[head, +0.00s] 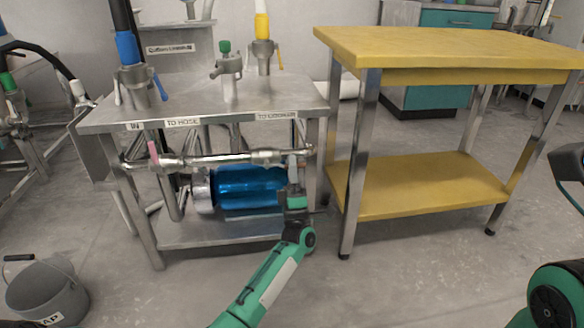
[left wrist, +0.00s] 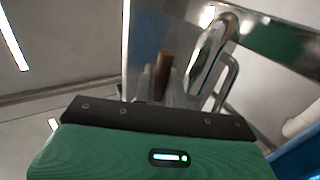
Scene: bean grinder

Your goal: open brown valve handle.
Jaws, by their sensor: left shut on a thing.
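The brown valve handle (left wrist: 163,75) shows in the left wrist view as a short upright brown bar beside a shiny pipe. In the head view I cannot make it out; my left gripper covers that spot. My left gripper (head: 293,172) is at the right end of the horizontal steel pipe (head: 215,159), under the front edge of the metal table. In the left wrist view its fingers (left wrist: 178,95) are closed around the lower part of the brown handle. My right gripper is not clearly seen.
The metal table (head: 215,97) carries valves with blue, green and yellow parts. A blue cylinder (head: 250,187) lies behind the pipe. A yellow-topped table (head: 450,50) stands close on the right. A grey bucket (head: 47,290) is at lower left. The floor in front is clear.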

